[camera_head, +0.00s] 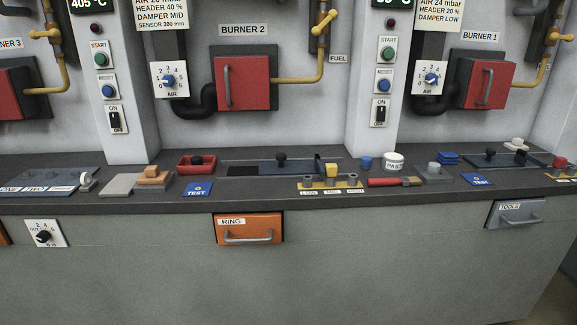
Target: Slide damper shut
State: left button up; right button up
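A dark blue-grey sliding plate with a black knob (281,158) lies in a track on the dark counter below the BURNER 2 door; it looks like a damper. A black opening (243,170) shows to the left of the plate. A similar plate with a black knob (491,152) lies on the counter at the right, below BURNER 1. I cannot tell which end of either track is shut. The sign above BURNER 2 (161,15) reads DAMPER MID; the one by BURNER 1 (439,12) reads DAMPER LOW. Neither of my grippers is in view.
Near the middle slide are a red tray (197,171), a yellow-topped valve block (331,183), a red-handled tool (390,182), a blue cap (366,162) and a white PASTE jar (394,160). An orange RING drawer (248,229) is below the counter edge.

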aim_at(280, 166)
jog(key=u, duration=0.65)
jog(key=i, duration=0.85)
jog(key=u, duration=0.1)
